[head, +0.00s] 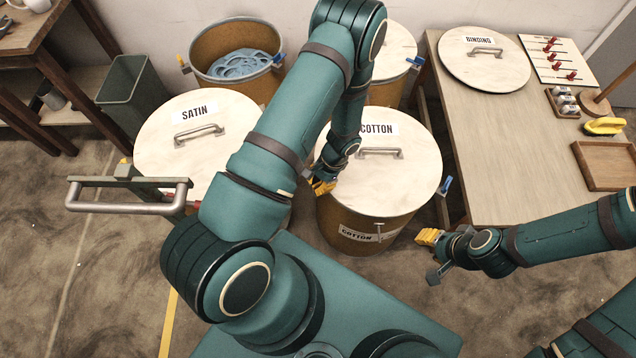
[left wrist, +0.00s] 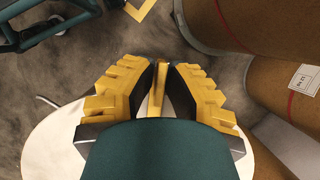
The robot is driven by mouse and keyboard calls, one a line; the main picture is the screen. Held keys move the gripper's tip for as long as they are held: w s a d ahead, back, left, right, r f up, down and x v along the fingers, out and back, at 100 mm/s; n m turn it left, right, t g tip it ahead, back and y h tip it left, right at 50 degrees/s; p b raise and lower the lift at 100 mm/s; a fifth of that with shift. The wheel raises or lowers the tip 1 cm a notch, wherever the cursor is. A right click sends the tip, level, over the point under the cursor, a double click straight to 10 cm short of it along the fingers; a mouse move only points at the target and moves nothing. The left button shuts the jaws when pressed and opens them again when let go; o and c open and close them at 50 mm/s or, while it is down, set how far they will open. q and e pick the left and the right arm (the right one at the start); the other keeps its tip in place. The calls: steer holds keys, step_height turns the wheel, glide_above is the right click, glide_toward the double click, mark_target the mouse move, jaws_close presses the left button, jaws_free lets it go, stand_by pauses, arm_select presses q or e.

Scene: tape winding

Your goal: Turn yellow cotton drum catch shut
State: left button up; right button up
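The cotton drum (head: 365,225) is brown with a pale round lid (head: 410,175) on it, marked COTTON, with a metal handle. Its yellow catch is at the drum's left rim, mostly hidden by my left gripper (head: 322,187) in the head view. In the left wrist view the catch (left wrist: 157,88) is a narrow yellowish bar between the two fingers of my left gripper (left wrist: 162,75), which appear closed on it. A blue catch (head: 446,186) stands out from the drum's right rim. My right gripper (head: 430,256) is open and empty, right of the drum.
The satin drum's lid (head: 160,150) lies left of the cotton drum. An open drum (head: 215,80) holding blue cloth and another lidded drum (head: 395,55) stand behind. A wooden table (head: 490,145) with a BINDING lid (head: 470,70) stands right. A green bin (head: 135,95) is at left.

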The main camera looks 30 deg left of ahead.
arm_select(q)
steer(key=shift+o, duration=1.3)
steer(key=v, duration=1.2)
steer(key=shift+s+d+f, duration=0.1)
steer(key=shift+d, duration=0.05)
steer(key=s+d+n+t+h, duration=0.5)
steer(key=s+d+n, duration=0.2)
steer(key=d, duration=0.4)
steer(key=shift+s+d+f+t+h, duration=0.25)
steer(key=shift+s+d+t+h, duration=0.1)
steer(key=shift+t+h, duration=0.05)
